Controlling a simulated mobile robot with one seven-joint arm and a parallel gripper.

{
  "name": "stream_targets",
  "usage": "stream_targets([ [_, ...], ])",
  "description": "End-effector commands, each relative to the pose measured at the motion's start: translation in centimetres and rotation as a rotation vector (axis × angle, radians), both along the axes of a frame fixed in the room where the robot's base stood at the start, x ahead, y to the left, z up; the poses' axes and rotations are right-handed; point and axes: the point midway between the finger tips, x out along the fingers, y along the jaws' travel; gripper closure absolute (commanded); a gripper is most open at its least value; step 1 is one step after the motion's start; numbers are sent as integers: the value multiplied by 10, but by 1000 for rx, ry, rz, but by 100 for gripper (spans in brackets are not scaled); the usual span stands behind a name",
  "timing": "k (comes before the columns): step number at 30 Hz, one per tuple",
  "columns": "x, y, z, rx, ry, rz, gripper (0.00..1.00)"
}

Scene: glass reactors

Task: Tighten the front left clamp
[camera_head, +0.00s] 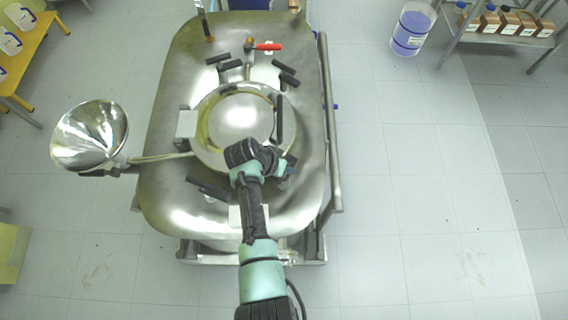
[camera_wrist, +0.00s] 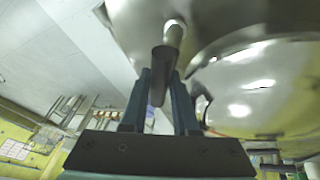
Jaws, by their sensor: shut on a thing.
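The steel reactor (camera_head: 165,205) has a round lid (camera_head: 233,118) with black-handled clamps around it. The front left clamp (camera_head: 207,187) lies at the lid's lower left, clear of my arm. My gripper (camera_wrist: 165,95) is shut on a dark bar-shaped clamp handle (camera_wrist: 158,78), with one finger on each side of it. In the head view my wrist is over the lid's front right edge, beside the front right clamp (camera_head: 291,165). My arm hides the fingers and most of that clamp there.
More black clamp handles (camera_head: 285,68) sit at the lid's back. A red-handled valve (camera_head: 267,46) stands behind the lid. A shiny funnel (camera_head: 90,135) sticks out at the left. A rail (camera_head: 329,120) runs along the right side. The floor (camera_head: 430,200) at the right is clear.

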Motion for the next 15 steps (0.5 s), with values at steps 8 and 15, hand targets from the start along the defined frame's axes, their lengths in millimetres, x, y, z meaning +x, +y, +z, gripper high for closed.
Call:
stream_targets([
  [8,-3,-1,1,-1,5,261,100],
  [15,-3,-1,0,0,5,488,100],
])
